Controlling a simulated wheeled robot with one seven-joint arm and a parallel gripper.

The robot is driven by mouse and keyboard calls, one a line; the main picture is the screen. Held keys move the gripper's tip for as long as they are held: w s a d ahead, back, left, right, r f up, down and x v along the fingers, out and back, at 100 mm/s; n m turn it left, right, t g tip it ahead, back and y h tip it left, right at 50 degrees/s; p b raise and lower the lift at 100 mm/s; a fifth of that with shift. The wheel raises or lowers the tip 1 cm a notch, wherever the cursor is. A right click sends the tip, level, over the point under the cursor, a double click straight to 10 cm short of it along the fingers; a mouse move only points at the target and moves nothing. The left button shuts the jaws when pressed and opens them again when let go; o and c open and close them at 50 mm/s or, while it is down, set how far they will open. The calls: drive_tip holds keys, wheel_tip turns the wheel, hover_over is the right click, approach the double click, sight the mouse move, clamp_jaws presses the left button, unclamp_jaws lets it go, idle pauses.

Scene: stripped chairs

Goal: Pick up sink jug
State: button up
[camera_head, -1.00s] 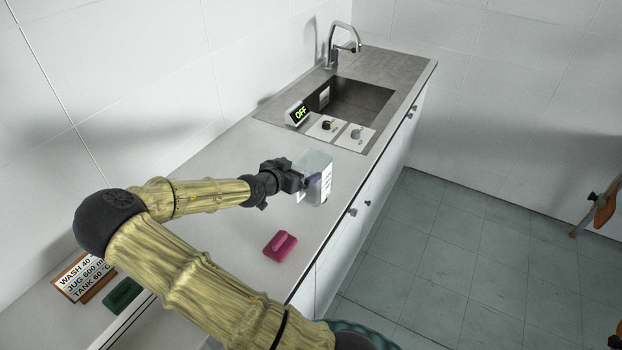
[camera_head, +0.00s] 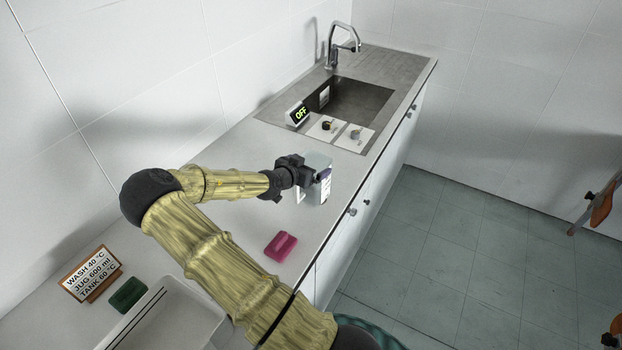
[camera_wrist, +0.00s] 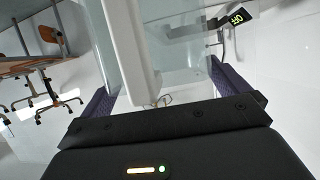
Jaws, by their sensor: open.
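The sink jug (camera_head: 318,189) is a clear, pale container with markings on its side, standing on the counter in front of the sink. In the wrist view the jug (camera_wrist: 180,50) fills the upper middle, with a white upright part like a handle (camera_wrist: 130,45) nearest me. My gripper (camera_head: 308,178) is at the jug's left side in the head view and hides part of it. In the wrist view its purple-padded fingers (camera_wrist: 160,88) are open, apart on both sides of the white part. I cannot tell whether they touch it.
The sink (camera_head: 358,100) with a tap (camera_head: 336,45) lies beyond the jug, with an OFF display (camera_head: 298,115) and two knobs at its near edge. A pink block (camera_head: 280,246), a green block (camera_head: 127,294), a sign (camera_head: 91,274) and a white tray (camera_head: 205,318) are nearer.

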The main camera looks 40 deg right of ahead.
idle(0.5)
drive_tip(key=c, duration=1)
drive_tip(key=shift+c, duration=0.3)
wheel_tip(320, 180, up, 10)
drive_tip(key=b, duration=0.2)
drive_tip(key=shift+b, duration=0.35)
